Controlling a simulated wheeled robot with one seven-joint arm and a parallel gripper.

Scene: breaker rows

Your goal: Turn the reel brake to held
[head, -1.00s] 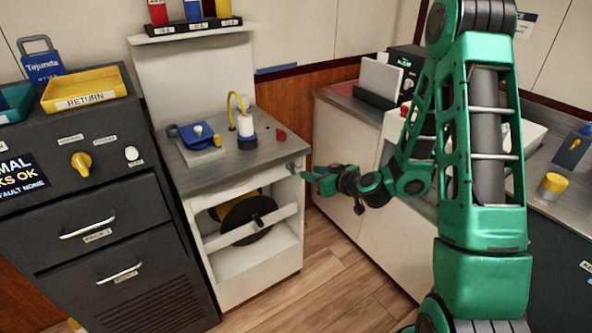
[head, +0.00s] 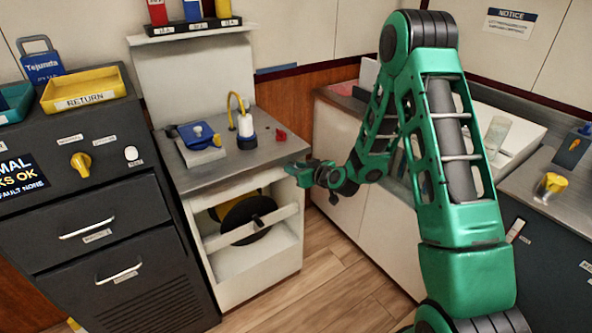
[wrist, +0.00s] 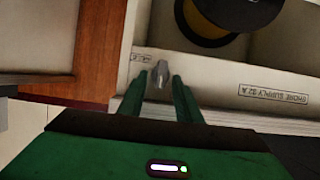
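The reel brake is a small grey lever knob (wrist: 158,75) on the pale cabinet front, seen in the wrist view beside a small label too small to read. My gripper (wrist: 159,80) is open, with one green finger on each side of the knob and a visible gap at both sides. In the head view my gripper (head: 292,170) is at the top right corner of the white reel cabinet (head: 232,285) and hides the knob. The black and yellow reel (head: 240,222) sits inside the cabinet behind a pale crossbar.
On the cabinet's grey top (head: 225,172) stand a blue-lidded box (head: 198,137), a white cylinder with a yellow cable (head: 245,127) and a small red piece (head: 281,135). A dark console (head: 100,215) is at left. Counters with other items stand at right. Wood floor is clear in front.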

